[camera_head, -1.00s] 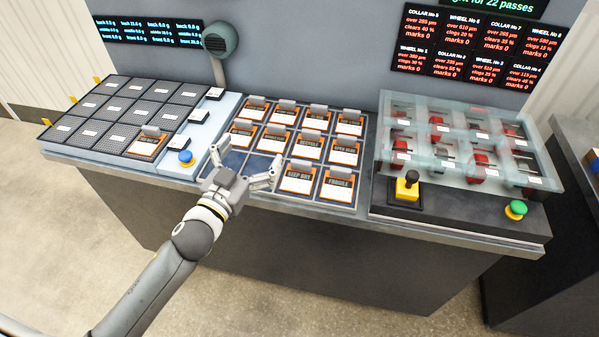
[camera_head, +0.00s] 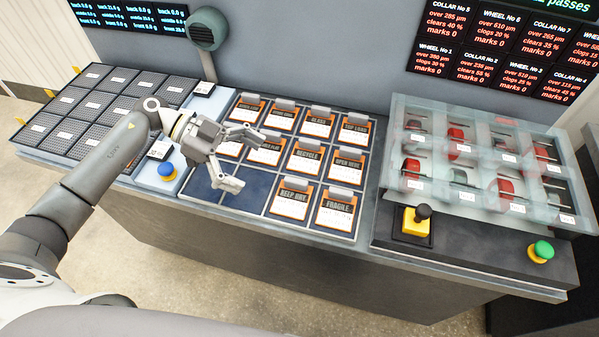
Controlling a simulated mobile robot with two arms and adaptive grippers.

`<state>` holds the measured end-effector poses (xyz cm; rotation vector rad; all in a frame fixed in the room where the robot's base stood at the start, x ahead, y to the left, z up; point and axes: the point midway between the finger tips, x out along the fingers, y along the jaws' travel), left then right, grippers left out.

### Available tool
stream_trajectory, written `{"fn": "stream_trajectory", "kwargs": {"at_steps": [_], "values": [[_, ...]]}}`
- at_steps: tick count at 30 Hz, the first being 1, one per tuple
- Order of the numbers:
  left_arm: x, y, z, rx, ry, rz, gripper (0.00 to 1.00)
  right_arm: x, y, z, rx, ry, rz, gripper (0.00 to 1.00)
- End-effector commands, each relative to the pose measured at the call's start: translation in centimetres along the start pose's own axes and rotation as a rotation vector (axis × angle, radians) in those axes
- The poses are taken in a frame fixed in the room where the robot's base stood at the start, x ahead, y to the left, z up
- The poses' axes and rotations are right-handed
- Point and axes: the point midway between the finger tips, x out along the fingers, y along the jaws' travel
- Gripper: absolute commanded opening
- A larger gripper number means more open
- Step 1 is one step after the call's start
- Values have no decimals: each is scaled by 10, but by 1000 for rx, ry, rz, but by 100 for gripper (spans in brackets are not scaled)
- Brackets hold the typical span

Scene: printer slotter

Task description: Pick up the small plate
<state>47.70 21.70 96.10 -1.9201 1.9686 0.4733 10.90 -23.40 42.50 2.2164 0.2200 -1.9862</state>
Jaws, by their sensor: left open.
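Several small orange-and-white plates with dark headings and grey top tabs lie in a blue compartmented tray (camera_head: 228,195). The front row has a KEEP DRY plate (camera_head: 290,203) and a FRAGILE plate (camera_head: 337,212); its left compartments are bare. Behind them are a RECYCLE plate (camera_head: 306,158) and an OPEN HERE plate (camera_head: 347,166). I cannot tell which one is the task's small plate. My left gripper (camera_head: 251,161) is open and empty over the tray's left part, fingers pointing right, partly covering plates in the middle row. My right gripper is not in view.
A dark gridded rack (camera_head: 70,130) lies left, partly behind my left arm. A blue button (camera_head: 167,171) is beside the tray. Right of it stand a clear-covered case (camera_head: 480,165), a yellow-based joystick (camera_head: 416,222) and a green button (camera_head: 541,251). A grey round-headed post (camera_head: 207,30) rises behind.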

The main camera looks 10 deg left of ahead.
Motion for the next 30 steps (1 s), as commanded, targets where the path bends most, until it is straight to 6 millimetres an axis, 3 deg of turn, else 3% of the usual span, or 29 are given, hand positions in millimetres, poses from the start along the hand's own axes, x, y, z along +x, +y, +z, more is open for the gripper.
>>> {"fn": "stream_trajectory", "kwargs": {"at_steps": [5, 9, 14, 17, 24, 30], "values": [[18, 4, 2, -13, -11, 20, 100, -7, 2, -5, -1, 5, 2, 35], [41, 4, 2, -12, -9, 17, 100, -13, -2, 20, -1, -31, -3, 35], [54, 4, 3, -10, -10, 15, 100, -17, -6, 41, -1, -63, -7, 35], [61, 4, 4, -11, -10, 15, 100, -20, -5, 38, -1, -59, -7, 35], [95, 5, 10, -11, -8, 15, 100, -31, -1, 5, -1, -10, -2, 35], [106, 6, 13, -9, -11, 14, 100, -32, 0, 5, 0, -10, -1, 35]]}}
